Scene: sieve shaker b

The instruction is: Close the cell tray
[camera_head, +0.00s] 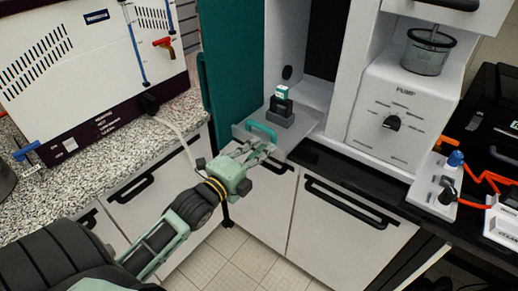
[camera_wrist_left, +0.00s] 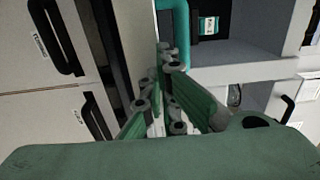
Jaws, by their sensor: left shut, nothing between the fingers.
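The cell tray (camera_head: 300,131) is a grey plate that sticks out of the white cabinet, with a teal handle (camera_head: 262,130) at its front. A black holder (camera_head: 281,112) on the tray bears a small teal and white cell (camera_head: 281,92). My left gripper (camera_head: 266,149) is shut and empty, with its fingertips close to the handle. In the left wrist view the fingertips (camera_wrist_left: 168,55) lie just below the handle (camera_wrist_left: 183,22); I cannot tell whether they touch. The cell (camera_wrist_left: 209,25) also shows there, on the grey tray (camera_wrist_left: 245,52). My right gripper is out of view.
A teal door (camera_head: 226,85) stands open left of the tray. The pump (camera_head: 403,110) is to its right. A granite worktop (camera_head: 100,155) with a white machine lies at left. White cupboards with black handles (camera_head: 345,205) are below; the floor in front is clear.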

